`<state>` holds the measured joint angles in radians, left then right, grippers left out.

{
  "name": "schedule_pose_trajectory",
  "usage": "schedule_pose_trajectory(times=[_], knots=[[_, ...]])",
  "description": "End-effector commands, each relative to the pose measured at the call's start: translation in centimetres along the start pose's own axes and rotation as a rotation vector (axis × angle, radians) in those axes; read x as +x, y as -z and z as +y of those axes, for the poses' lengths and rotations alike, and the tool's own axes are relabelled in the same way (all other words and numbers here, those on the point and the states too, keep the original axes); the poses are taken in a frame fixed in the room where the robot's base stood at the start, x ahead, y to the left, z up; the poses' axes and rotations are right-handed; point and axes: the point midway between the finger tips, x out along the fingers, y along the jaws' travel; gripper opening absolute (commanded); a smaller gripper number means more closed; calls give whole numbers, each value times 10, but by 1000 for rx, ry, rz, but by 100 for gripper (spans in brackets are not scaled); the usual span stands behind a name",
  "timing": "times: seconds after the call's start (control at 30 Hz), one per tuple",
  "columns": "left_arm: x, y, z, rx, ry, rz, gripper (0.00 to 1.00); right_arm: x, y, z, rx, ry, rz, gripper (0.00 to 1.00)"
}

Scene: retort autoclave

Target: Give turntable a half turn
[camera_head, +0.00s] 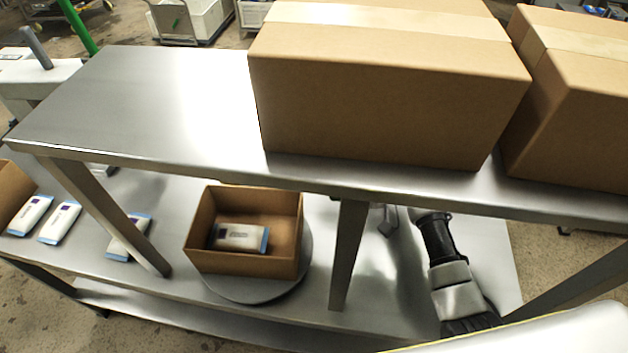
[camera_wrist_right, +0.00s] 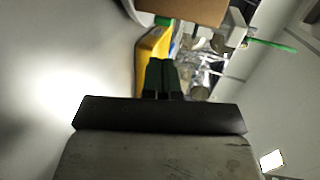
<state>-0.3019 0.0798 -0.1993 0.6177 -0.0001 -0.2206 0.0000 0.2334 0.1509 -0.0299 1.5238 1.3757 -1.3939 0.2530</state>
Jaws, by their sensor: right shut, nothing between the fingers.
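The turntable (camera_head: 255,293) is a grey round disc on the lower steel shelf, mostly covered by an open cardboard box (camera_head: 235,263). A white and blue pouch (camera_head: 240,237) lies inside the box. In the wrist view, my right gripper (camera_wrist_right: 161,70) has its dark fingers together with nothing between them. In the head view, my right arm reaches under the upper shelf to the right of the turntable, apart from it; the shelf partly hides the hand. A cardboard surface (camera_wrist_right: 190,8) shows at the top of the wrist view, beyond the fingertips. My left gripper is not in view.
Two large cartons (camera_head: 385,105) (camera_head: 575,110) stand on the upper steel shelf (camera_head: 150,110). A shelf post (camera_head: 348,255) stands between my right arm and the turntable. Several pouches (camera_head: 60,222) lie on the lower shelf at left, beside another box (camera_head: 12,190).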

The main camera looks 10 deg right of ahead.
Motion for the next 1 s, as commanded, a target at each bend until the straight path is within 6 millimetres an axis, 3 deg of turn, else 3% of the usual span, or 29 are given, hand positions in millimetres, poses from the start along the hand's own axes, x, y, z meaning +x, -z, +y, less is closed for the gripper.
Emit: schedule_pose_trajectory(times=[0.1,0.23,0.5,0.7,1.0], knots=[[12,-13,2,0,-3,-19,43,25,0,3,0,4,-2,0],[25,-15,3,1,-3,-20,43,54,0,4,-1,5,-3,0],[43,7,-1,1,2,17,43,104,0,-4,-2,4,-1,0],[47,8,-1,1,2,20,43,122,0,-10,0,1,0,0],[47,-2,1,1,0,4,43,125,0,-12,0,1,0,0]])
